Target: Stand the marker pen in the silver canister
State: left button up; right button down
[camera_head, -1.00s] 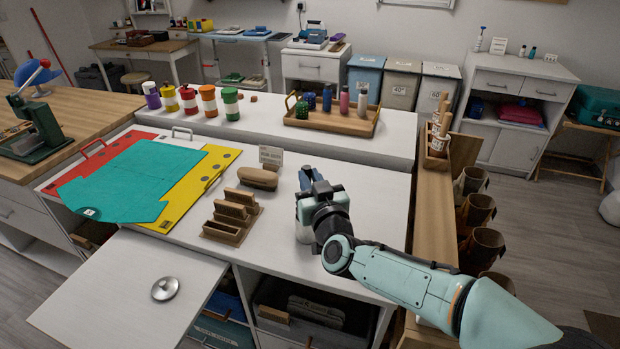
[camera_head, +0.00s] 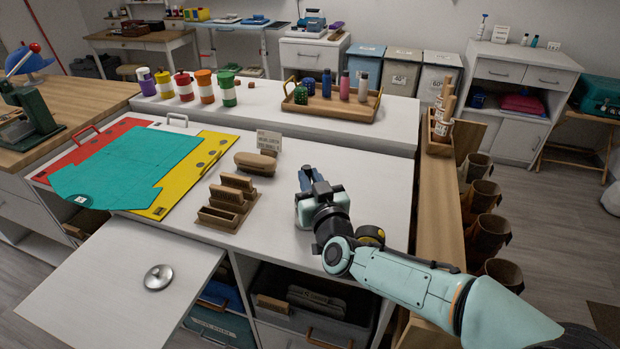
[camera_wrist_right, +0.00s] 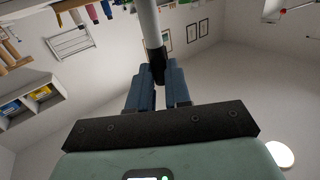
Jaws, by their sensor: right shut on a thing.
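My right gripper (camera_head: 312,182) is over the right part of the white counter, its blue-grey fingers at the far side of its teal body. In the right wrist view the fingers (camera_wrist_right: 157,88) are shut on a pale rod with a black end, which looks like the marker pen (camera_wrist_right: 149,25). The pen runs out beyond the fingertips. In the head view I cannot make out the pen. I cannot identify the silver canister in either current view; the gripper and arm hide part of the counter. My left gripper is not in view.
A round silver lid (camera_head: 158,277) lies on the low white leaf. A wooden slotted holder (camera_head: 226,205), a wooden block (camera_head: 255,163) and a small sign (camera_head: 269,141) stand left of my gripper. A bottle tray (camera_head: 335,112) is behind. A wooden ledge (camera_head: 437,220) borders the right.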

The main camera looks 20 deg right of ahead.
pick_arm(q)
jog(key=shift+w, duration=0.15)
pick_arm(e)
jog(key=shift+f, duration=0.1)
jog(key=c, duration=1)
grip_release()
jog(key=shift+s, duration=0.1)
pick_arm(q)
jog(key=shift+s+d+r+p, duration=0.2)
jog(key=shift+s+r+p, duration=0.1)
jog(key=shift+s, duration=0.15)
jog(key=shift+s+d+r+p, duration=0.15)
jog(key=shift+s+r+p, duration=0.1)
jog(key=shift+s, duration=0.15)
pick_arm(e)
jog(key=s, duration=1.3)
jog(key=shift+s, duration=0.15)
